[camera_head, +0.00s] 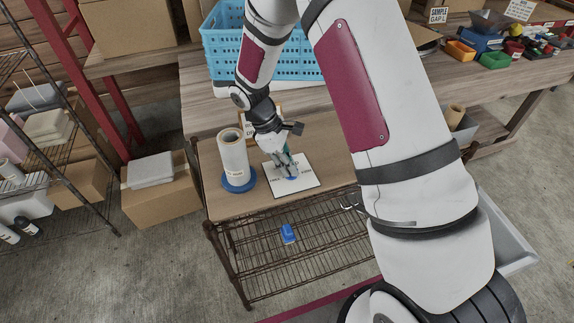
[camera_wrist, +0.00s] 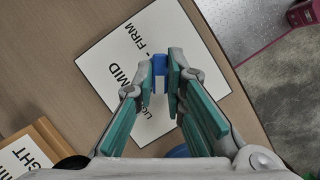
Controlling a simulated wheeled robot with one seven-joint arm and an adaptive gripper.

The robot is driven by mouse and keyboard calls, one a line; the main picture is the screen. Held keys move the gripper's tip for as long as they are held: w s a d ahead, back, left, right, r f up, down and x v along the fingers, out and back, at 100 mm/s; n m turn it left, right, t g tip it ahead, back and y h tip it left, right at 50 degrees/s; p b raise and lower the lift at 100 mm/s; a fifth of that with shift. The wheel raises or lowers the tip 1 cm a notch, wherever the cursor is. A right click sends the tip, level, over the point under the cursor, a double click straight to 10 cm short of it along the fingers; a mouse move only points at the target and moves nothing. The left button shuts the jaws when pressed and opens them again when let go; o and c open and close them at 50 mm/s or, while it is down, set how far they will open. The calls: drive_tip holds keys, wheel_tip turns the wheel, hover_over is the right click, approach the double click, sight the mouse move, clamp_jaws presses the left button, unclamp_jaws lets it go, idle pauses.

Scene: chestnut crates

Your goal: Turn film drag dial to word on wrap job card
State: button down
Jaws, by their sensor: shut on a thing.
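The film drag dial is blue; its handle (camera_wrist: 160,58) shows between my fingertips in the wrist view. It sits on a white plate (camera_wrist: 100,60) printed "FIRM", "MID" and a partly covered word starting "LI". The plate (camera_head: 312,184) also shows on the small table in the head view. My gripper (camera_head: 290,172) is over the plate, shut on the dial, and its fingers (camera_wrist: 165,82) hide much of it. I cannot tell where the dial points.
A white film roll (camera_head: 233,155) stands on a blue base (camera_head: 239,181) left of the plate. A blue crate (camera_head: 222,50) is on the bench behind. A blue object (camera_head: 288,233) lies on the wire shelf below. My arm hides the table's right side.

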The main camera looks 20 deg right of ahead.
drive_tip(key=m+b, duration=0.1)
drive_tip(key=m, duration=0.1)
drive_tip(key=m+g+y+b, duration=0.1)
drive_tip(key=m, duration=0.1)
drive_tip(key=shift+w+d+f+m+g, duration=0.1)
drive_tip(key=shift+d+m+g, duration=0.05)
drive_tip(key=shift+m+g, duration=0.2)
drive_tip(key=shift+m, duration=0.25)
drive_tip(key=c, duration=1.6)
unclamp_jaws()
drive_tip(key=shift+c, duration=0.2)
drive_tip(key=v, duration=1.2)
drive_tip(key=shift+d, duration=0.15)
